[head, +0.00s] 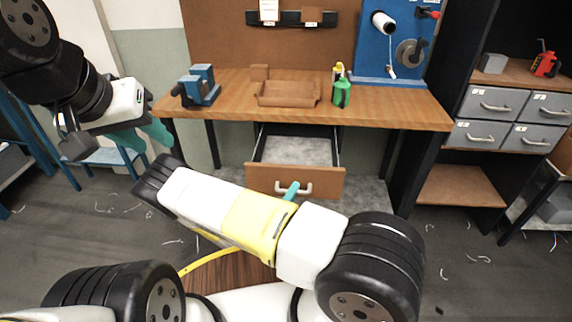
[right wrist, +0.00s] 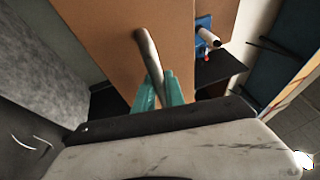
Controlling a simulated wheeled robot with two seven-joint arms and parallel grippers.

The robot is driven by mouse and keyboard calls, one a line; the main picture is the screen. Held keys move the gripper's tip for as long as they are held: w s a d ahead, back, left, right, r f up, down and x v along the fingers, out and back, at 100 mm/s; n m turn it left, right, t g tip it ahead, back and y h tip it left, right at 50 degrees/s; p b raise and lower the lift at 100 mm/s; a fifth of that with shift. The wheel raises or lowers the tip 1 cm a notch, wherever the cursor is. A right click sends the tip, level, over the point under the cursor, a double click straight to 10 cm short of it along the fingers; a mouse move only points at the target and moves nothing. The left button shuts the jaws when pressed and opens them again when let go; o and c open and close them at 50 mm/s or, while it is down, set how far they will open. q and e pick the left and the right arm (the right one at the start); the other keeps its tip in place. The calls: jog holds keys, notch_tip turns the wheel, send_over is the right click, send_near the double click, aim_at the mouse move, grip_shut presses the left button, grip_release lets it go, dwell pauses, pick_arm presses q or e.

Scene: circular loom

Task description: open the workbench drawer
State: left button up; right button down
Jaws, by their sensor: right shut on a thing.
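The workbench drawer (head: 265,180) hangs under the wooden workbench (head: 400,108) and is pulled out, its grey inside showing. Its light metal handle (head: 308,188) is on the wooden front. My right gripper (head: 292,190) is at the handle, with one teal finger showing above the yellow and white wrist. In the right wrist view the teal fingers (right wrist: 160,90) are shut on the handle (right wrist: 148,52), which stands out from the brown drawer front (right wrist: 105,40). My left gripper (head: 148,138) is at the left, apart from the bench; its teal fingers show, but their gap is unclear.
On the bench stand a blue vise (head: 198,86), a brown tray (head: 287,94) and a green bottle (head: 341,93). Grey drawers (head: 496,103) stand at the right. A blue stool (head: 98,157) is near my left arm. White scraps lie on the floor.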

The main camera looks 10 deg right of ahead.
jog(key=shift+s+a, duration=0.25)
jog(key=shift+s, duration=0.5)
jog(key=shift+s+a, duration=0.2)
jog(key=shift+s, duration=0.55)
jog(key=c, duration=1.4)
grip_release()
